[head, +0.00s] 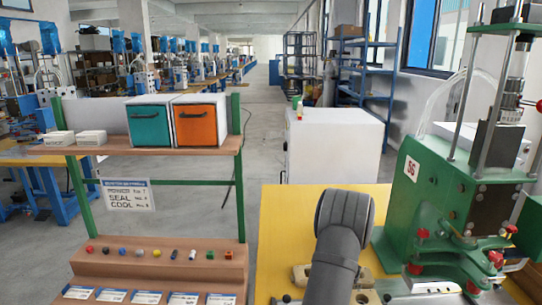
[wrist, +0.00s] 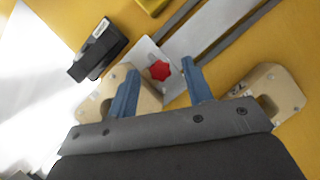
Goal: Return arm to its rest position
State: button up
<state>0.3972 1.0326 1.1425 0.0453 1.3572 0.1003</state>
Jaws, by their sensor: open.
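My gripper (wrist: 160,67) shows in the wrist view with its two blue fingers apart and nothing held between them. It is above the yellow table (wrist: 225,98). A red star-shaped knob (wrist: 160,70) on a metal plate shows between and beyond the fingertips. Tan blocks with rounded ends (wrist: 277,92) show beside and behind the fingers. In the head view, my grey arm stands over the yellow table (head: 290,215) at the lower middle, and the gripper itself is hidden.
The green machine (head: 411,192) with red knobs stands close right of my arm. A black block (wrist: 98,50) with a white label lies on the table. A wooden bench (head: 90,262) with buttons is at left, below a shelf with teal (head: 150,126) and orange (head: 202,125) bins. A white cabinet (head: 335,150) stands behind.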

jog(key=n, duration=0.1)
jog(key=n+h, duration=0.1)
jog(key=n, duration=0.2)
jog(key=shift+a+f+n+g+h, duration=0.25)
jog(key=shift+a+n+g+h, duration=0.05)
jog(key=n, duration=0.1)
jog(key=n+h, duration=0.1)
jog(key=n, duration=0.2)
jog(key=shift+w+a+h, duration=0.1)
jog(key=shift+a+h, duration=0.15)
jog(key=shift+h, duration=0.15)
jog(key=n+h, duration=0.1)
jog(key=n, duration=0.2)
jog(key=shift+a+n, duration=0.15)
jog(key=shift+n, duration=0.25)
jog(key=n+t, duration=0.1)
jog(key=n, duration=0.1)
jog(key=n+t+h, duration=0.1)
jog(key=n, duration=0.1)
jog(key=shift+s+n, duration=0.2)
jog(key=shift+n, duration=0.2)
jog(key=shift+v, duration=2.7)
